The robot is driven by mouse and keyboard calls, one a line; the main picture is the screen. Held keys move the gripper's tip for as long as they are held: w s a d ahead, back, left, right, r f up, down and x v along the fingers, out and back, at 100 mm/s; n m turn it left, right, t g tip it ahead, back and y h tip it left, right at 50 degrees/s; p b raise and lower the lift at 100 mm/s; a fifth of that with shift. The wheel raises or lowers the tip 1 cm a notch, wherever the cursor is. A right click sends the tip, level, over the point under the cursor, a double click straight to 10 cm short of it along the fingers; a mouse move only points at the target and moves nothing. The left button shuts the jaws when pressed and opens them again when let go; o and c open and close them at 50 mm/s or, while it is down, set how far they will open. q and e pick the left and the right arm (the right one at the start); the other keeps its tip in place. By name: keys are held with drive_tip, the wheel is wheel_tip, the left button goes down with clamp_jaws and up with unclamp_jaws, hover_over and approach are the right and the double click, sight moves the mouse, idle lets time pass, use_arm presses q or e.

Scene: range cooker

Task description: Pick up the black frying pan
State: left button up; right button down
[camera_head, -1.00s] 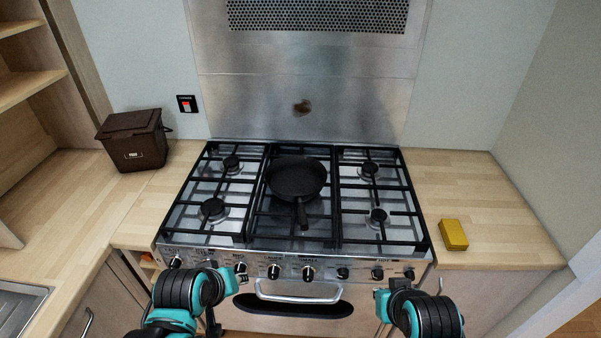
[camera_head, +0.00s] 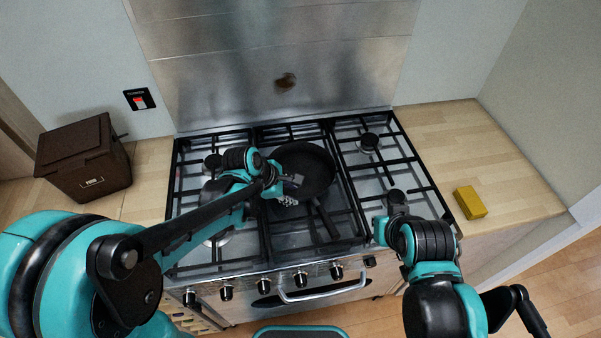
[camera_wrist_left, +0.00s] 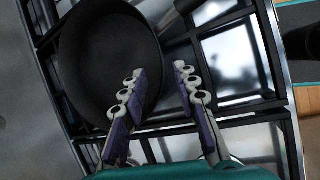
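The black frying pan (camera_head: 308,168) sits upright on the middle grate of the cooker (camera_head: 285,241), its handle (camera_head: 325,218) pointing toward the front. My left gripper (camera_head: 293,191) is over the hob at the pan's left front side.
A brown lidded bin (camera_head: 84,158) stands on the left counter. A yellow block (camera_head: 470,202) lies on the right counter (camera_head: 465,150). Black grates and burners surround the pan. A steel rail (camera_head: 322,291) runs along the cooker's front.

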sight(299, 198)
use_arm(q)
drive_tip(key=b+x, duration=0.2)
drive_tip(key=x, duration=0.4)
drive_tip(key=shift+d+f, duration=0.1)
drive_tip(key=shift+d, duration=0.05)
drive_tip(key=shift+s, duration=0.1)
clamp_jaws()
